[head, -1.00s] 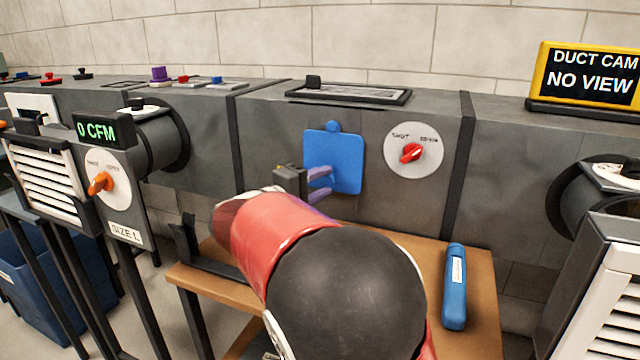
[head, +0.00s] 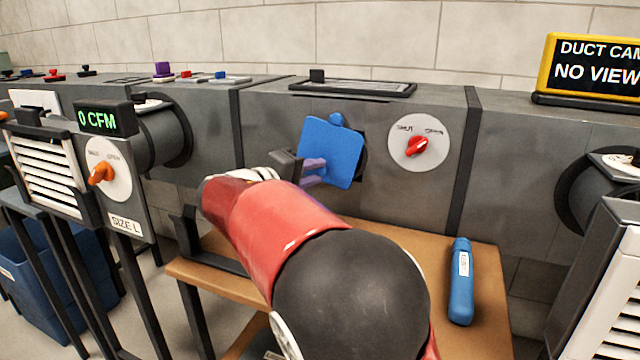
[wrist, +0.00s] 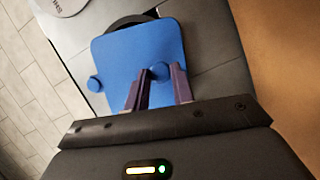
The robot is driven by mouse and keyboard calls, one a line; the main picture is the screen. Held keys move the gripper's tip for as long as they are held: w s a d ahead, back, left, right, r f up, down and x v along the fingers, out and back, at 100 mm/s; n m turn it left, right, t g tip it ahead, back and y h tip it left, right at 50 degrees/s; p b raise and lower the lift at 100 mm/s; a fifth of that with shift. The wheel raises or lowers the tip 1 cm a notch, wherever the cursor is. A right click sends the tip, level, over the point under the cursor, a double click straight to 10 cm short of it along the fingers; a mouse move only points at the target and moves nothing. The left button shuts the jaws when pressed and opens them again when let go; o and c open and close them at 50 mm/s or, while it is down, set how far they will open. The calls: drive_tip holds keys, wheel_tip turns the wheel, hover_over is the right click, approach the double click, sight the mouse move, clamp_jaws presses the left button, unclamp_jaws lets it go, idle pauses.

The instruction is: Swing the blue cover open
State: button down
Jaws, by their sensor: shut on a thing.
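The blue cover (head: 332,149) is a flat plate on the front of the grey duct, hung from a round blue pivot at its top. It is tilted, and a dark round opening edge shows beyond its right side. In the wrist view the cover (wrist: 135,50) fills the upper middle, with a small blue knob (wrist: 160,70) between the purple fingers. My gripper (head: 314,171) is at the cover's lower left; in the wrist view my gripper (wrist: 158,88) is shut on the knob. The fingers partly hide the knob.
A white dial with a red knob (head: 417,146) sits right of the cover. A wooden shelf (head: 400,240) below holds a blue cylinder (head: 461,280). A black-framed panel (head: 352,88) lies on top of the duct. A yellow-framed sign stands at the right.

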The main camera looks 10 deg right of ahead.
drive_tip(key=w+a+r+m+y+b, duration=0.1)
drive_tip(key=w+a+r+m+b, duration=0.1)
drive_tip(key=m, duration=0.1)
drive_tip(key=a+r+m+y, duration=0.1)
drive_tip(key=a+m, duration=0.1)
drive_tip(key=shift+w+a+r+y+b, duration=0.1)
drive_tip(key=shift+w+r+y+b, duration=0.05)
drive_tip(key=shift+w+y+b, duration=0.2)
wheel_tip(320, 180, up, 11)
drive_tip(key=m+t+y+b, duration=0.25)
drive_tip(key=m+y, duration=0.25)
drive_tip(key=m, duration=0.3)
hover_over(303, 154)
drive_tip(key=s+a, duration=0.2)
drive_tip(key=a, duration=0.3)
drive_tip(key=shift+d+p, duration=0.1)
drive_tip(key=shift+p, duration=0.2)
drive_tip(key=c, duration=1.2)
unclamp_jaws()
drive_tip(key=v, duration=0.7)
drive_tip(key=shift+s, duration=0.35)
